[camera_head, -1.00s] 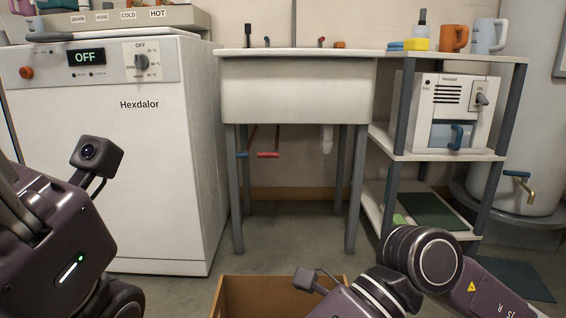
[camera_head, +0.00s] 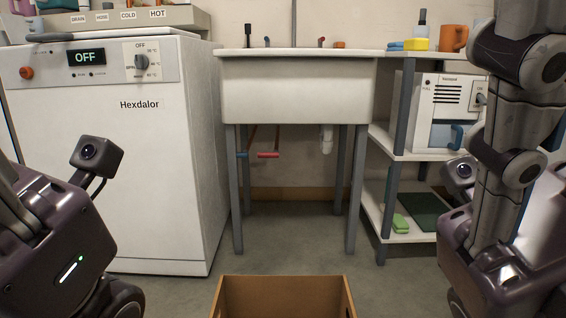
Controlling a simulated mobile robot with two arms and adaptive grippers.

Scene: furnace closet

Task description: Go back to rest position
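My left gripper (camera_head: 62,245) is at the lower left, in front of the white Hexdalor washing machine (camera_head: 140,165). Only its dark housing, wrist camera and green light show clearly; its fingertips are cut off by the lower edge. My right gripper (camera_head: 470,250) is at the lower right, in front of the shelf unit, with the arm rising above it. Its fingertips are also out of the picture. I see nothing held by either one, but their finger state cannot be made out.
An open cardboard box (camera_head: 284,283) stands on the floor between my arms. A white sink (camera_head: 297,90) on grey legs is behind it. Floor under the sink is clear.

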